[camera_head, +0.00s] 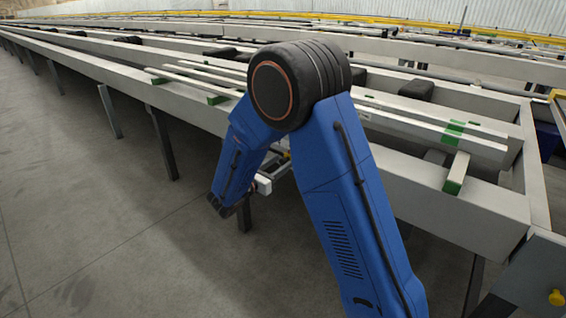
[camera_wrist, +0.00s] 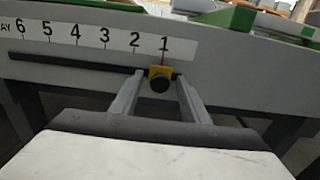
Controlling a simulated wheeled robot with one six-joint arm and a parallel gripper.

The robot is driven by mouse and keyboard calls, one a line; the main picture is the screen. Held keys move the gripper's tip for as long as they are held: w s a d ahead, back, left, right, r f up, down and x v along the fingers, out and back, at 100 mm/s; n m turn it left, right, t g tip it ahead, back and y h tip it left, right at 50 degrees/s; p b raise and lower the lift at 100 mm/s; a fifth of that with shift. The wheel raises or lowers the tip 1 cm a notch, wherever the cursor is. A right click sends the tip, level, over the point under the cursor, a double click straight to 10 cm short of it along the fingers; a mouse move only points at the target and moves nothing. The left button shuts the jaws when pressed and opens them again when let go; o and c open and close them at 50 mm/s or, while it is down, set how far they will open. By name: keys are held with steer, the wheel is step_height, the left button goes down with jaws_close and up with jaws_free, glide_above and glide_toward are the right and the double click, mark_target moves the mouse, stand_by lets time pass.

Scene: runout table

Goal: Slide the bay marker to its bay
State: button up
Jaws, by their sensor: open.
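In the wrist view the bay marker (camera_wrist: 160,73) is a small yellow block with a round black knob and a thin red pointer. It sits near the right end of a dark horizontal slot (camera_wrist: 80,62), with its pointer at the 1 on a white number scale (camera_wrist: 90,37). The scale runs from 6 at left to 1 at right. My gripper (camera_wrist: 159,79) is open, with one grey finger on each side of the knob and gaps showing between. In the head view the marker is hidden behind my blue arm.
The scale is on the grey side beam of the runout table (camera_head: 480,208). Green-banded timbers (camera_head: 430,125) lie on top. Dark table legs (camera_head: 163,140) stand below. The concrete floor (camera_head: 80,200) at left is clear.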

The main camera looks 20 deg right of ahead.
mark_target(280, 152)
steer(key=shift+x, duration=0.95)
jaws_close()
steer(key=w+a, duration=0.1)
steer(key=w, duration=0.1)
steer(key=w+a, duration=0.1)
steer(key=w, duration=0.1)
steer(key=shift+a, duration=0.4)
jaws_free()
steer(key=v, duration=1.7)
steer(key=shift+a, duration=0.25)
